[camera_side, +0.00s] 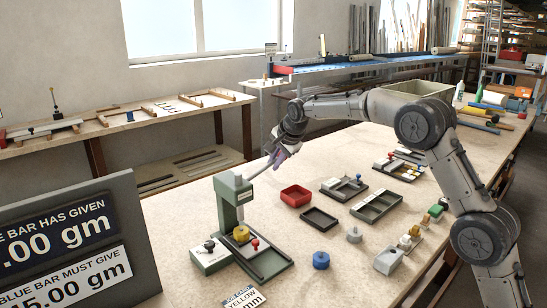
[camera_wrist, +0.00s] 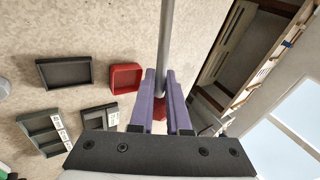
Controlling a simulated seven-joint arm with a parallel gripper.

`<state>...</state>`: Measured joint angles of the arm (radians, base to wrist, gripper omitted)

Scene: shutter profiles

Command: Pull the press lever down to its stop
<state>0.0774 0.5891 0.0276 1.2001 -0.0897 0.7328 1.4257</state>
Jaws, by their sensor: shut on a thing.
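The green press (camera_side: 230,208) stands at the near left part of the bench, with a yellow round piece (camera_side: 241,235) under its head. Its grey lever (camera_side: 257,172) rises at a slant from the top of the press toward my gripper (camera_side: 277,155). In the wrist view the lever (camera_wrist: 166,40) runs down between the two purple fingers of my gripper (camera_wrist: 161,75). The fingers are shut on the lever near its end. A red part (camera_wrist: 160,113), likely the lever's knob, shows between the fingers and is partly hidden by them.
A red tray (camera_side: 296,196), a dark tray (camera_side: 319,218) and a blue round piece (camera_side: 321,260) lie right of the press. A dark sign board (camera_side: 75,245) stands at the left. Compartment trays (camera_side: 377,206) lie farther right. The air around the lever looks free.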

